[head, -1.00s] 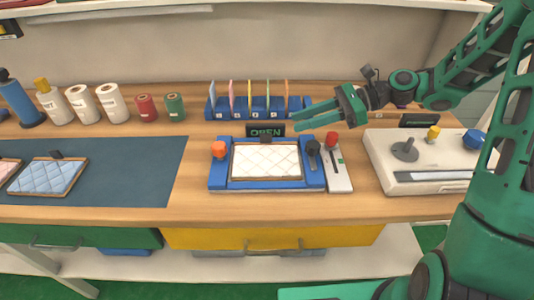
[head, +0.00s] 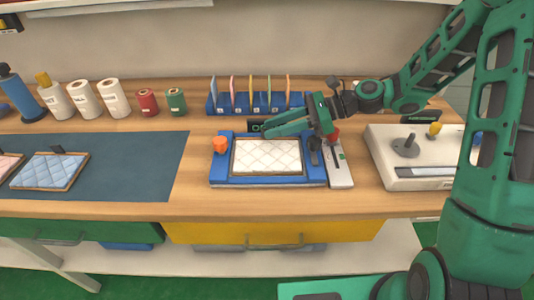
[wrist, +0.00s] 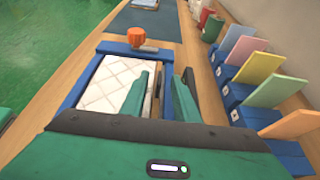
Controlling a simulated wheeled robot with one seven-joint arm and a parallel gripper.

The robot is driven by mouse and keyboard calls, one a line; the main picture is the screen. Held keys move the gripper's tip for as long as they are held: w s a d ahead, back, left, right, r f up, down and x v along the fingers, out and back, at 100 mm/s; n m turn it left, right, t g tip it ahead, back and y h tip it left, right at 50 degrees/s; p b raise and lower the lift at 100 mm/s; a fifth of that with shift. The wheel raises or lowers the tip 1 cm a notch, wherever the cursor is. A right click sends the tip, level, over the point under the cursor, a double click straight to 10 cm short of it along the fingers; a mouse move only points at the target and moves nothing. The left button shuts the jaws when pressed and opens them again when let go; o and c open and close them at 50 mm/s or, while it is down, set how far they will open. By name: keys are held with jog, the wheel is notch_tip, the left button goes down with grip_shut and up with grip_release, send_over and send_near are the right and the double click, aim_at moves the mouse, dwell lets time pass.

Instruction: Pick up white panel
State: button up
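The white panel (head: 266,158), quilted with a thin wooden rim, lies flat in a blue frame (head: 268,182) on the bench. It also shows in the wrist view (wrist: 108,82), partly covered by a finger. My green gripper (head: 268,130) is over the far edge of the panel, fingers pointing left. In the wrist view my gripper (wrist: 160,90) is open, one finger over the panel side and the other beyond its far rim. The panel's dark tab is hidden by the gripper in the head view. I cannot tell whether the fingers touch anything.
An orange knob (head: 220,145) stands at the frame's left corner. A lever box (head: 339,172) is on the right. A rack of coloured cards (head: 256,106) stands close behind. A blue quilted panel (head: 49,172) lies on the dark mat (head: 135,165). Bench room is clear left of the frame.

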grip_shut()
dwell(1.4)
